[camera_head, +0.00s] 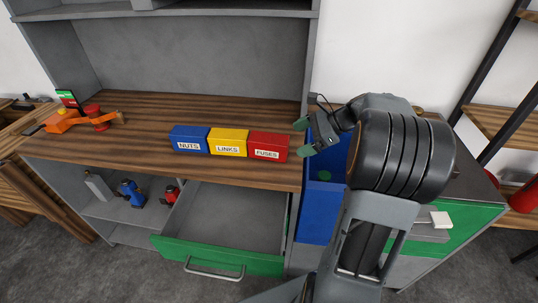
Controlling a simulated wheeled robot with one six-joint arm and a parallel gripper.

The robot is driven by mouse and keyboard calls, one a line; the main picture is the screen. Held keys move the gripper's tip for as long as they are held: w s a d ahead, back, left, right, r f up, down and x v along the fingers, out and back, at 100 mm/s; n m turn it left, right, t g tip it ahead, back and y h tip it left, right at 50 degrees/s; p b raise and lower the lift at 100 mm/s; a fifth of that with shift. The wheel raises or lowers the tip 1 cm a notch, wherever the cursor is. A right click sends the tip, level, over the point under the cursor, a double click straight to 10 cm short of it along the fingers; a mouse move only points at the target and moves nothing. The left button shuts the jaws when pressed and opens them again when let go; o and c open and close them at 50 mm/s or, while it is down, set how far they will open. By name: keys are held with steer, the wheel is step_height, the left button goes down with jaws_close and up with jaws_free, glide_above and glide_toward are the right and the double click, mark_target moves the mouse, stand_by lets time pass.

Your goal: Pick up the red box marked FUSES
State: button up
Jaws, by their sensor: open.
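The red box marked FUSES (268,146) stands on the wooden worktop, at the right end of a row of three boxes. The yellow box marked LINKS (229,142) is directly left of it, and the blue box marked NUTS (189,139) is left of that. My gripper (304,138) is open and empty, just right of the red box, with its two fingertips toward the box's right end. A small gap seems to show between the fingertips and the box, though the exact depth is hard to tell.
Below the worktop (150,112), a green-fronted drawer (215,255) is pulled open and looks empty. An orange tool (84,119) lies at the worktop's left end. The worktop behind the boxes is clear.

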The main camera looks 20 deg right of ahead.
mark_target(278, 139)
steer(key=w+d+f+m+t+y+b, duration=0.1)
steer(key=w+d+m+t, duration=0.1)
steer(key=d+m, duration=0.3)
steer(key=shift+n+t+y, duration=0.3)
steer(key=shift+n, duration=0.3)
steer(key=x, duration=0.6)
steer(key=shift+w+d+f+b, duration=0.15)
steer(key=shift+d+f+b, duration=0.05)
steer(key=shift+d+b, duration=0.1)
steer(key=shift+x, duration=3.3)
steer(key=shift+c, duration=0.2)
steer(key=shift+r, duration=0.1)
steer(key=c, duration=1.3)
